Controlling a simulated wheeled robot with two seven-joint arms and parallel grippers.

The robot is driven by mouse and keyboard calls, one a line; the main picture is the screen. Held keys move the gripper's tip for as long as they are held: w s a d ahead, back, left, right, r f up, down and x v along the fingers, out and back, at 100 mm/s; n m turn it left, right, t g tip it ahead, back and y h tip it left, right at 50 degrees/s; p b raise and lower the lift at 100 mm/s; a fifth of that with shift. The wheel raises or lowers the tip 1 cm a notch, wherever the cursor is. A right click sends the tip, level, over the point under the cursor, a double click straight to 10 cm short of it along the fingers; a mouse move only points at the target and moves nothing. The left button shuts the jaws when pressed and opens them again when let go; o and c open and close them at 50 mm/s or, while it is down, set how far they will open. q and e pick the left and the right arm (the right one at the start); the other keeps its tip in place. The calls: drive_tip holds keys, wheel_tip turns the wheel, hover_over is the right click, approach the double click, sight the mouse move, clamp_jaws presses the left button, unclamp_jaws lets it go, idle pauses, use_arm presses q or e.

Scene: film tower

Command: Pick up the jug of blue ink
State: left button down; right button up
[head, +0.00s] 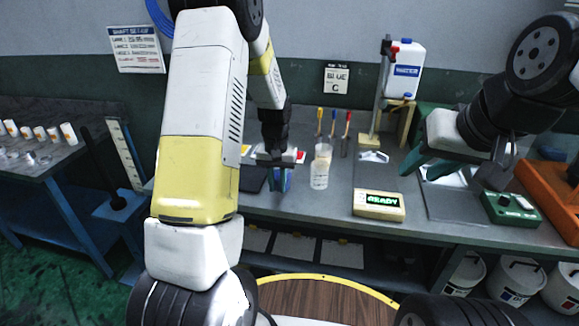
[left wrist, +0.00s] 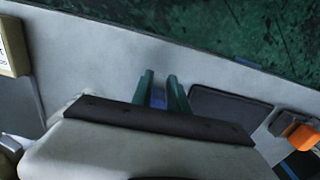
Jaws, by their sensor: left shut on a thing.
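My left gripper (head: 280,180) points down over the middle bench, left of the clear cylinder. Its teal fingers are closed around a small blue thing (left wrist: 158,98), which shows between the fingertips in the left wrist view. This appears to be the jug of blue ink, but the fingers and the wrist housing hide most of it. I cannot tell whether it touches the bench. My right gripper (head: 424,166) hangs over the right part of the bench with its teal fingers apart and nothing seen between them.
A clear cylinder (head: 321,170) stands close to the right of my left gripper. A READY display box (head: 379,205) is at the front edge. A white container (head: 405,70) sits on a raised stand. A dark flat pad (left wrist: 230,108) lies beside the left gripper.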

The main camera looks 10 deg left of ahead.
sight(278, 177)
use_arm(q)
drive_tip(key=shift+r, duration=0.2)
idle(0.6)
drive_tip(key=shift+r, duration=1.45)
drive_tip(key=shift+s+d+r, duration=0.1)
drive_tip(key=shift+s+r, duration=0.05)
drive_tip(key=shift+r, duration=0.05)
drive_tip(key=s+d+r, duration=0.1)
drive_tip(key=s+d, duration=0.6)
drive_tip(key=s, duration=0.6)
drive_tip(key=shift+s+r, duration=0.15)
drive_tip(key=shift+s, duration=0.2)
drive_tip(key=shift+d, duration=0.15)
drive_tip(key=shift+s, duration=0.2)
